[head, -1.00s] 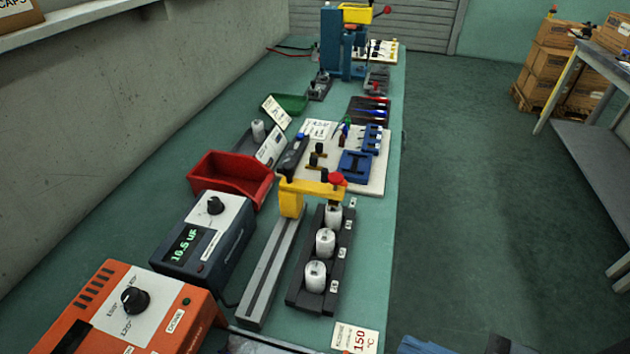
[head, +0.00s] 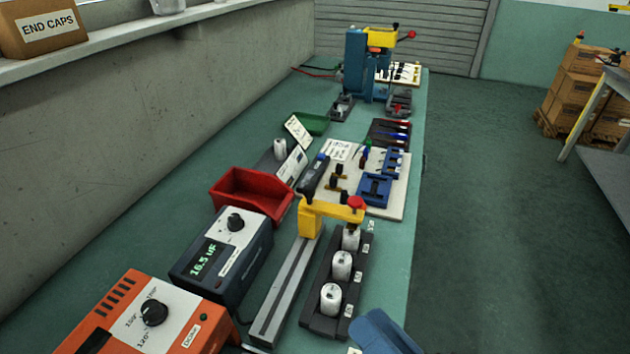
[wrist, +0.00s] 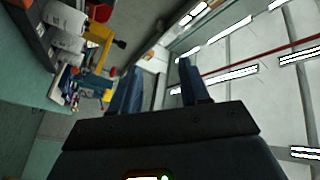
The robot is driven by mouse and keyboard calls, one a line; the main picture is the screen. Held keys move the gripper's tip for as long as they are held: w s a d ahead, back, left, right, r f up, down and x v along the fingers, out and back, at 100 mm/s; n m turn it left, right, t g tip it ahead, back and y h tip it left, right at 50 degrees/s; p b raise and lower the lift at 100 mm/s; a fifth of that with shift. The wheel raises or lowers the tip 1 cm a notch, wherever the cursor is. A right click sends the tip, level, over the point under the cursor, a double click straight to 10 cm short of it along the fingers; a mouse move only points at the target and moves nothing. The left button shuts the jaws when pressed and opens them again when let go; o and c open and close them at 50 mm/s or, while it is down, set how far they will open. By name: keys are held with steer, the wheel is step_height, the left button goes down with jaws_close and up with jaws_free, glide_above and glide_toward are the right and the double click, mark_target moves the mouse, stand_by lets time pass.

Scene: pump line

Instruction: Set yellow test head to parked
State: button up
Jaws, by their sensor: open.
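The yellow test head (head: 333,209) stands on a grey slide rail (head: 288,292), near the rail's far end. Its arm reaches right over the far end of a dark holder (head: 318,320) and carries a red knob (head: 356,202). Three white cylinders stand in the holder, the farthest (head: 351,239) under the head. In the wrist view, a yellow part that looks like the test head (wrist: 98,34) shows at upper left, beside white cylinders (wrist: 63,38). My gripper (wrist: 158,68) is open and empty, its blue fingers apart from the head. A blue part of my arm shows at the head view's bottom.
A meter reading 16.5 uF (head: 222,260) and an orange box with a dial (head: 147,318) stand left of the rail. A red bin (head: 252,195) and a tool board (head: 398,203) lie beyond.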

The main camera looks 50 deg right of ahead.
steer(key=w+d+r+m+h, duration=0.2)
steer(key=w+m+h, duration=0.3)
steer(key=m, duration=0.4)
steer(key=m+g+h+p, duration=0.2)
steer(key=m+g+h, duration=0.85)
steer(key=m, duration=1.75)
glide_toward(307, 191)
steer(key=w+d+r+g+y, duration=0.1)
steer(key=d+r+g+y, duration=0.1)
steer(key=d+r+y, duration=0.15)
steer(key=shift+w+d+f+m+g+h, duration=0.1)
steer(key=shift+w+d+m+g+h, duration=0.1)
steer(key=shift+w+m, duration=0.1)
steer(key=shift+w+d+f+m+g+h, duration=0.1)
steer(key=shift+w+f+m+g+h, duration=0.1)
steer(key=shift+w+m, duration=0.1)
steer(key=shift+p+x, duration=0.45)
steer(key=shift+x, duration=3.45)
steer(key=shift+c, duration=0.2)
jaws_close()
